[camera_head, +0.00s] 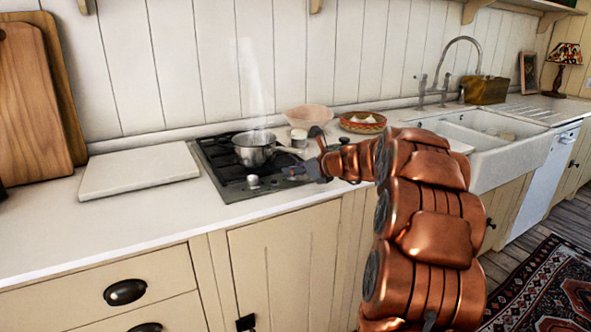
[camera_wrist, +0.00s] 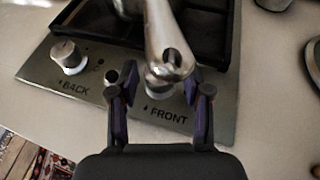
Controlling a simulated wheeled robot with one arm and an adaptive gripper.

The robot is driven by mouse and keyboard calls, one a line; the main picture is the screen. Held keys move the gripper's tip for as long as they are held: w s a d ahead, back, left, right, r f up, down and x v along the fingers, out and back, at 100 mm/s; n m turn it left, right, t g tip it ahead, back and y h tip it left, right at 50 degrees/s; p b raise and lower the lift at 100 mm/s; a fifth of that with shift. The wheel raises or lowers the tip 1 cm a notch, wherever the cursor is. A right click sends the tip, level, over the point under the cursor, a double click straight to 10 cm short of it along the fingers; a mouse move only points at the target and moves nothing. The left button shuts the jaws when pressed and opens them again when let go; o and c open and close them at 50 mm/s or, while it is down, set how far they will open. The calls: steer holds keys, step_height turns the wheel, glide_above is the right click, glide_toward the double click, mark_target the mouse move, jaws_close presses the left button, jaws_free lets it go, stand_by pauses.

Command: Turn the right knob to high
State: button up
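The hob (camera_head: 225,180) is set into the worktop, with a steel control strip along its front. In the wrist view (camera_wrist: 50,75) the strip reads BACK at left and FRONT at right. The left knob (camera_wrist: 67,53) is by BACK; it also shows in the head view (camera_head: 253,181). The right knob (camera_wrist: 162,87), near FRONT, is mostly covered by the saucepan handle (camera_wrist: 160,30). My gripper (camera_wrist: 160,92) is open, its fingers either side of the knob area. Contact with the knob cannot be told. The head view hides the right knob behind my gripper (camera_head: 298,172).
The steaming saucepan (camera_head: 254,154) stands on the hob, its handle reaching over the strip close to my fingers. A white board (camera_head: 138,172) lies left of the hob.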

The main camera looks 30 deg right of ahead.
steer(key=shift+a, duration=0.1)
jaws_close()
